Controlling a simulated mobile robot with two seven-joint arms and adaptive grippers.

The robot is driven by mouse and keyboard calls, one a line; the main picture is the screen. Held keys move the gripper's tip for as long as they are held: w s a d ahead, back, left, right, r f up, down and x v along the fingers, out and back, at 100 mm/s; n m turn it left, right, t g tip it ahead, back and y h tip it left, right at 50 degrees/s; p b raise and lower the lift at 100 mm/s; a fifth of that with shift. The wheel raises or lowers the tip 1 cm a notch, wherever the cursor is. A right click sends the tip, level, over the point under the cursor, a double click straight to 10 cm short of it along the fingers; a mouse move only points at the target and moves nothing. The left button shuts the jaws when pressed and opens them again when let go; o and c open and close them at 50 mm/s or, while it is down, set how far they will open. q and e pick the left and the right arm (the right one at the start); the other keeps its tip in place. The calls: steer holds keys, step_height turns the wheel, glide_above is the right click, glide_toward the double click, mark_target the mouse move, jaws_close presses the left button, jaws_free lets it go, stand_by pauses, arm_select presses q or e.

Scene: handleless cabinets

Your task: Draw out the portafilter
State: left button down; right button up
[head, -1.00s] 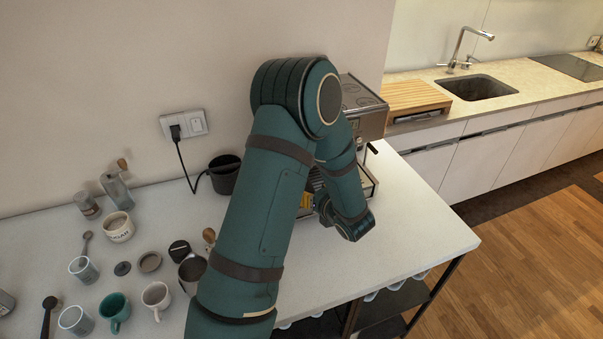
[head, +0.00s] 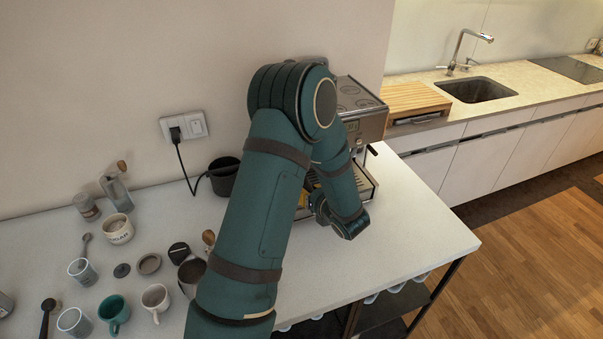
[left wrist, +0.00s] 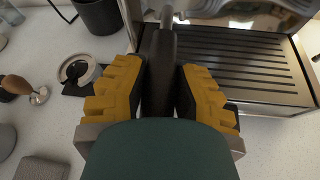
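The portafilter (left wrist: 162,48) shows in the left wrist view as a black handle running up to a metal neck at the espresso machine's front. My left gripper (left wrist: 159,78) has its yellow fingers on both sides of this handle and looks closed on it. The espresso machine (head: 360,98) stands against the wall in the head view, partly behind my left arm. My arm hides the portafilter and most of the gripper there. My right gripper is in neither view.
The drip tray (left wrist: 245,62) lies right of the handle. A black knock bin (head: 224,176) stands left of the machine. Cups, a milk jug (head: 191,275) and small tools cover the counter's left side. The counter's right front (head: 415,235) is clear.

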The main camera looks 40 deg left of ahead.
arm_select(q)
steer(key=shift+r, duration=0.1)
steer(key=shift+s+d+r+p, duration=0.15)
steer(key=shift+d+p, duration=0.15)
steer(key=shift+p, duration=0.15)
steer(key=shift+s+d+r+h+p, duration=0.2)
steer(key=shift+s+d+h+p, duration=0.15)
steer(key=shift+d+p, duration=0.2)
steer(key=shift+d, duration=0.1)
steer(key=shift+d, duration=0.2)
stand_by(0.4)
steer(key=shift+s+d+r+b, duration=0.15)
steer(key=shift+s+d, duration=0.2)
steer(key=shift+d, duration=0.25)
steer(key=shift+s+d+r+b, duration=0.15)
steer(key=shift+s+d, duration=0.2)
steer(key=shift+d, duration=0.2)
steer(key=shift+f, duration=0.15)
steer(key=shift+d, duration=0.15)
